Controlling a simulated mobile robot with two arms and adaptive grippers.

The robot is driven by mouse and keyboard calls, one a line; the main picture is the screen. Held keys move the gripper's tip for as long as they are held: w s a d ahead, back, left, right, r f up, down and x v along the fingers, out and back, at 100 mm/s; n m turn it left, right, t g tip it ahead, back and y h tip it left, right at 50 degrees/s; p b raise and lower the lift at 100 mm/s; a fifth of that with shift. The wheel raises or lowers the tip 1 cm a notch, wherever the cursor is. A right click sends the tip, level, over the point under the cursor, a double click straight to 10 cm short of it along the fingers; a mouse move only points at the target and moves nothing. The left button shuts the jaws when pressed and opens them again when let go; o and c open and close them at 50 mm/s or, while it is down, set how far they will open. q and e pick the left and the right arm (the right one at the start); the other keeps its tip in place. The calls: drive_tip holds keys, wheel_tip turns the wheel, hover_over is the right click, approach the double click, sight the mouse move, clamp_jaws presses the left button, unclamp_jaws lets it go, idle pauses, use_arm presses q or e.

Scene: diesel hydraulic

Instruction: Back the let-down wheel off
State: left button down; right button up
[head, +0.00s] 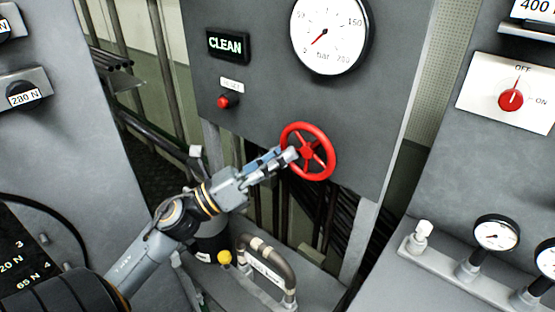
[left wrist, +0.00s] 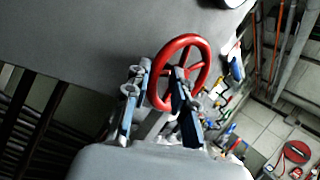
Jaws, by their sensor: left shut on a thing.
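The let-down wheel is a red spoked handwheel (head: 327,142) on the lower right part of the grey panel in the head view. It also shows in the left wrist view as a red wheel (left wrist: 186,42) just beyond my fingers. My left gripper (head: 287,156) reaches it from the lower left, its fingertips at the left side of the rim. In the left wrist view the fingers of my left gripper (left wrist: 160,95) stand on either side of the wheel's near rim, shut on it. My right gripper is not in view.
Above the wheel, the panel carries a bar gauge (head: 329,32) with its needle near zero, a lit CLEAN sign (head: 227,46) and a red button (head: 228,101). A bent pipe handle (head: 270,262) stands below my left arm. A red OFF/ON switch (head: 511,99) is at the right.

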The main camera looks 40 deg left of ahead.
sight(298, 173)
use_arm(q)
drive_tip(key=shift+d+f+n+t+y+b, duration=0.45)
drive_tip(key=shift+n+t+y+b, duration=0.65)
drive_tip(key=shift+n, duration=1.2)
drive_tip(key=shift+d+f+n+t+y+b, duration=0.15)
drive_tip(key=shift+d+f+n+t+y, duration=0.4)
drive_tip(key=shift+n+y, duration=1.4)
drive_tip(key=shift+d+f+n+t+y+b, duration=0.3)
drive_tip(key=shift+n+t+y+b, duration=0.55)
drive_tip(key=shift+n, duration=1.8)
drive_tip(key=shift+s+d+f+n+t+y, duration=0.1)
drive_tip(key=shift+d+n+t+y, duration=0.1)
drive_tip(key=shift+n+y, duration=0.45)
drive_tip(key=shift+d+n+t+y, duration=0.1)
drive_tip(key=shift+n+t+y, duration=0.1)
drive_tip(key=shift+n+y, duration=0.4)
drive_tip(key=shift+d+n+y, duration=0.2)
drive_tip(key=shift+n+y, duration=0.45)
drive_tip(key=shift+n, duration=0.2)
drive_tip(key=shift+d+n+y, duration=0.15)
drive_tip(key=shift+n+y, duration=0.45)
drive_tip(key=shift+n, duration=0.2)
drive_tip(key=c, duration=1.2)
unclamp_jaws()
drive_tip(key=shift+f, duration=0.1)
drive_tip(key=shift+m+h, duration=0.4)
drive_tip(key=shift+m, duration=0.1)
